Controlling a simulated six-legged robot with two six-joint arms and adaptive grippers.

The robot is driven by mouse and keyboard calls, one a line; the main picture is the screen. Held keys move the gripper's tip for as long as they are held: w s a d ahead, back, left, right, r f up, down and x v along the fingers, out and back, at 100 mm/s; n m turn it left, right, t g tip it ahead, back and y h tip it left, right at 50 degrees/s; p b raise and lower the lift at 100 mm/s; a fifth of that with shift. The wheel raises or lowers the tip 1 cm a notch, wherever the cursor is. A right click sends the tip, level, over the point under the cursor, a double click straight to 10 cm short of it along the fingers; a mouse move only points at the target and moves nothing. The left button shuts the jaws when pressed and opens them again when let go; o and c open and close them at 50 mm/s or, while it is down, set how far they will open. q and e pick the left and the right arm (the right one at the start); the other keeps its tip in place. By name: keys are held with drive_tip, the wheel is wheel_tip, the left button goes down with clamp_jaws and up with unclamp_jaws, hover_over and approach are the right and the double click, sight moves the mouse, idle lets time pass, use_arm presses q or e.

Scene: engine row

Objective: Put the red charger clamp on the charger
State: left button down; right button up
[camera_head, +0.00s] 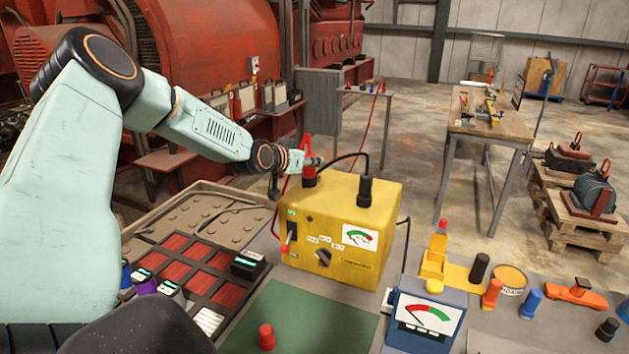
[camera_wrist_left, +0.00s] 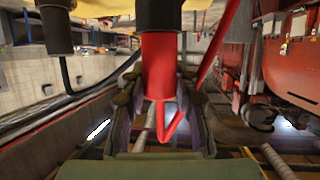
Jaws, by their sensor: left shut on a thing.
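The yellow charger (camera_head: 300,215) stands on the bench, with a dial, a switch and a knob on its front. The red charger clamp (camera_head: 309,179) is upright at the left of the charger's top. My left gripper (camera_head: 297,163) reaches in from the left and is shut on the clamp. In the left wrist view the red clamp (camera_wrist_left: 159,70) sits between the fingers, with a black end and a red cable. I cannot tell whether it is seated on the charger. A black clamp (camera_head: 365,191) stands upright at the top's right. My right gripper is not in view.
A blue meter (camera_head: 425,312) stands in front right, near a yellow holder (camera_head: 434,262) and several small parts. A green mat (camera_head: 318,318) lies in front, with a red cap (camera_head: 267,337).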

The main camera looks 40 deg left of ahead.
sight(307, 175)
use_arm(q)
drive_tip(key=f, duration=0.3)
drive_tip(key=shift+w+d+f+b, duration=0.25)
drive_tip(key=shift+d+f+b, duration=0.05)
drive_tip(key=shift+f+b, duration=0.1)
drive_tip(key=shift+f, duration=0.15)
drive_tip(key=shift+s+a, duration=0.1)
drive_tip(key=shift+a, duration=0.1)
drive_tip(key=shift+f, duration=0.15)
drive_tip(key=c, duration=1.5)
unclamp_jaws()
drive_tip(key=shift+d, duration=0.1)
drive_tip(key=o, duration=0.4)
drive_tip(key=shift+d, duration=0.1)
drive_tip(key=shift+c, duration=0.2)
drive_tip(key=shift+o, duration=0.6)
